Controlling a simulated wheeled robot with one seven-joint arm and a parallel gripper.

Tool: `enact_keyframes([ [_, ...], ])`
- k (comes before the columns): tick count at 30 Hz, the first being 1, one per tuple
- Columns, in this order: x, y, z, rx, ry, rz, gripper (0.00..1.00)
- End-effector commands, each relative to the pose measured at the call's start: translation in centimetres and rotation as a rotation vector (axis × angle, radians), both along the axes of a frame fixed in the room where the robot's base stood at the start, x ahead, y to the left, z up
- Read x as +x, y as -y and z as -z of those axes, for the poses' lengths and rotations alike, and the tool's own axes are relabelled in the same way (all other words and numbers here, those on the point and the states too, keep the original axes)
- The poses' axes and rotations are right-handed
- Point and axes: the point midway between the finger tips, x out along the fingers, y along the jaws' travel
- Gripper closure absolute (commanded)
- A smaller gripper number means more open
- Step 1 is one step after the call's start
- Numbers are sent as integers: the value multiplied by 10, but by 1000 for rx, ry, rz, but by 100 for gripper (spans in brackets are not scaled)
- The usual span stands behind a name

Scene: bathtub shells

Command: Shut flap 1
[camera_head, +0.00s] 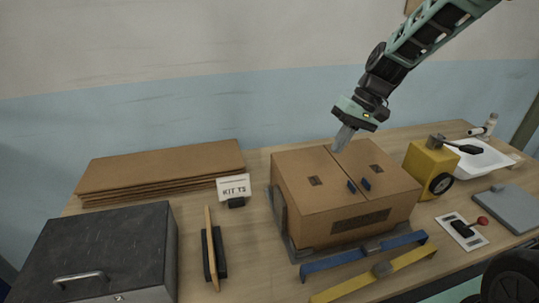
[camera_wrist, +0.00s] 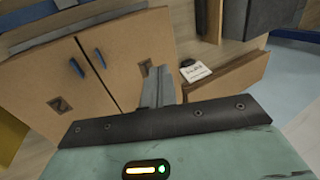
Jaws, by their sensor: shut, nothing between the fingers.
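A brown cardboard box (camera_head: 318,218) stands on the bench. Its top has a left flap (camera_head: 305,165) and a right flap (camera_head: 385,180); both look flat, with a narrow seam between them. Each flap has a dark square mark and a small blue tab near the seam. In the wrist view the two flaps show at left (camera_wrist: 45,85) and right (camera_wrist: 130,45). My gripper (camera_head: 341,142) is shut and empty, pointing down at the back of the box top near the seam. Whether it touches is unclear. Its fingers also show in the wrist view (camera_wrist: 157,86).
A blue bar (camera_head: 345,262) and a yellow bar (camera_head: 370,280) lie before the box. A small sign (camera_head: 233,187), stacked cardboard (camera_head: 160,172) and a dark case (camera_head: 100,250) are at left.

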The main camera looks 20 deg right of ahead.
Motion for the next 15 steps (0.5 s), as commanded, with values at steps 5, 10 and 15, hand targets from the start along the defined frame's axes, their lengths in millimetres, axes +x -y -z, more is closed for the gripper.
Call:
enact_keyframes([
  [5, 4, 22, 21, 237, -4, 14, 100],
  [10, 5, 37, 37, 349, -2, 8, 100],
  [15, 5, 57, 64, 503, -2, 7, 100],
])
